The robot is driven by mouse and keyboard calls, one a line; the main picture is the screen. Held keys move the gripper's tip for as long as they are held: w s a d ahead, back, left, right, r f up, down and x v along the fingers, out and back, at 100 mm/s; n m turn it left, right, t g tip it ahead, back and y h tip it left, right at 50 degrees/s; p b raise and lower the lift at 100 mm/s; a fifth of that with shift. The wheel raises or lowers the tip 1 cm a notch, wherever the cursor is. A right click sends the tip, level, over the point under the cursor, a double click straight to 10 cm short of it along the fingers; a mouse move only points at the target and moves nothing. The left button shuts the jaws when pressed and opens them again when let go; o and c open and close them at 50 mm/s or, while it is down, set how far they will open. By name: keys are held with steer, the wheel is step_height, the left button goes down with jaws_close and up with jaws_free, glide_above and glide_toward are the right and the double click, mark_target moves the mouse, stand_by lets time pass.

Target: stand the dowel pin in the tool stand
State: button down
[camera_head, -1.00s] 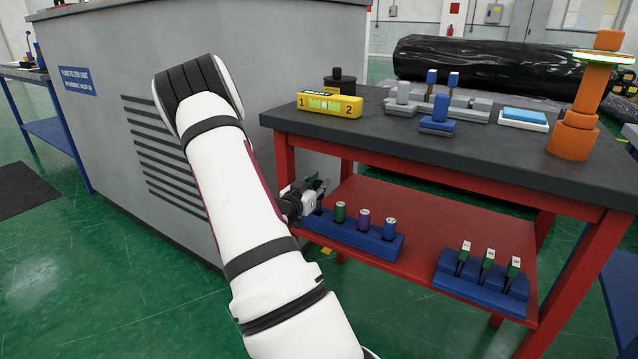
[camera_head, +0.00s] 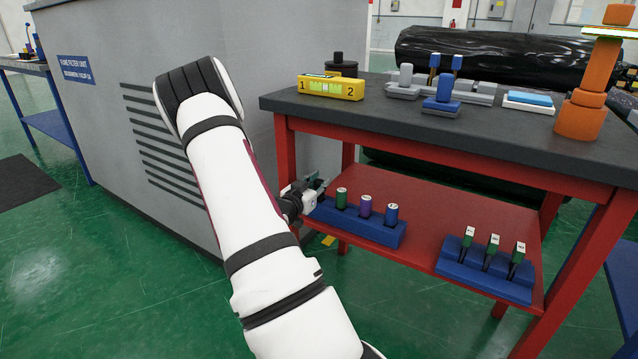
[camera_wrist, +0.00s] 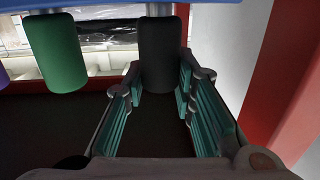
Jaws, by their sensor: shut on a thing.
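My gripper (camera_head: 312,190) is at the left end of a blue rack (camera_head: 385,234) on the red lower shelf. In the wrist view, which appears upside down, my gripper (camera_wrist: 155,95) has its fingers on either side of a dark cylinder (camera_wrist: 160,50) and is shut on it. The cylinder's far end meets a blue edge (camera_wrist: 105,6); I cannot tell whether it is seated in the rack. A green cylinder (camera_head: 341,197) stands beside it, then a purple one (camera_head: 365,206) and a blue one (camera_head: 391,214). I cannot tell which thing is the tool stand.
A second blue rack (camera_head: 470,277) with green-and-black items is on the shelf's right. The dark tabletop (camera_head: 450,130) above holds a yellow box (camera_head: 330,87), blocks with pegs and an orange stack (camera_head: 580,122). A red table leg (camera_wrist: 290,90) is close beside my gripper.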

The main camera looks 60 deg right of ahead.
stand_by(0.3)
steer(key=c, duration=1.2)
jaws_free()
steer(key=shift+c, duration=0.2)
steer(key=a, duration=1.2)
steer(key=shift+w+r, duration=0.25)
steer(key=shift+r, duration=0.05)
